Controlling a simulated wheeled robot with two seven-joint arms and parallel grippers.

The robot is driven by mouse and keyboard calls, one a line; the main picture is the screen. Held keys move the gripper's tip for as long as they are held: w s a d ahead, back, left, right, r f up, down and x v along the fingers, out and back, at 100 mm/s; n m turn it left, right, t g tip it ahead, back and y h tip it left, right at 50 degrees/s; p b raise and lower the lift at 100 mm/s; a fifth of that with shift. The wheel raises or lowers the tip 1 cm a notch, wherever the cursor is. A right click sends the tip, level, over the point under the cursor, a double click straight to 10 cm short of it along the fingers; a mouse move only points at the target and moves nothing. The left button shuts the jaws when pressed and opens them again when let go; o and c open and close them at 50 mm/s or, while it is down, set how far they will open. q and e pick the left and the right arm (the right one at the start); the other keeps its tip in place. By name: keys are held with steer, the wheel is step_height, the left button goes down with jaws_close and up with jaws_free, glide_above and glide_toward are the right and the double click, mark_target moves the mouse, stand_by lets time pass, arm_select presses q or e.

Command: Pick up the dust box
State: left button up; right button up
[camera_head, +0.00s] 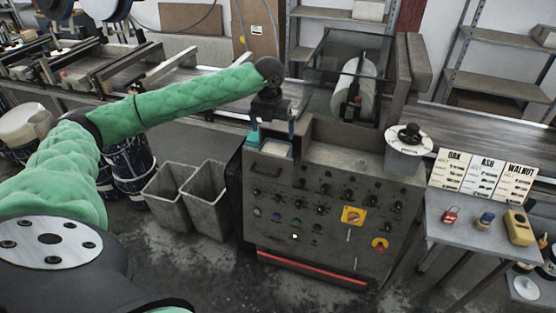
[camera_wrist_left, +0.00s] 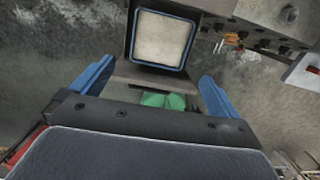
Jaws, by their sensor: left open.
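A small box with a blue rim and a pale, dusty inside, which looks like the dust box (camera_wrist_left: 158,66), is at the top of the left wrist view. In the head view it shows as a pale patch (camera_head: 277,150) at the left end of the grey control cabinet's top, partly covered by my gripper. My left gripper (camera_head: 272,136) points down over it with its blue fingers apart. In the wrist view the open left gripper (camera_wrist_left: 158,74) has nothing between its fingers, and the box lies beyond them. My right gripper is not in view.
The grey control cabinet (camera_head: 320,213) carries knobs and a framed roller (camera_head: 354,90). Two grey bins (camera_head: 207,197) stand on the floor to its left. A side table (camera_head: 467,228) at right holds cards, a red padlock and a yellow device. A conveyor (camera_head: 133,72) runs behind.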

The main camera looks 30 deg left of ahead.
mark_target(275, 152)
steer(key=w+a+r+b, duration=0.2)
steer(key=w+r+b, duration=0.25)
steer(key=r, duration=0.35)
arm_select(q)
steer(key=f+p, duration=0.1)
steer(key=f, duration=0.2)
steer(key=w+f+p, duration=0.1)
steer(key=f, duration=0.3)
steer(key=w+f+p, duration=0.1)
steer(key=f+p, duration=0.1)
steer(key=f, duration=0.2)
steer(key=shift+w+a+f, duration=0.1)
steer(key=shift+w+a, duration=0.1)
steer(key=shift+a, duration=0.1)
steer(key=shift+f, duration=0.45)
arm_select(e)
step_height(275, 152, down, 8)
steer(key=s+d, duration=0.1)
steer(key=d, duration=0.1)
arm_select(q)
steer(key=c, duration=0.7)
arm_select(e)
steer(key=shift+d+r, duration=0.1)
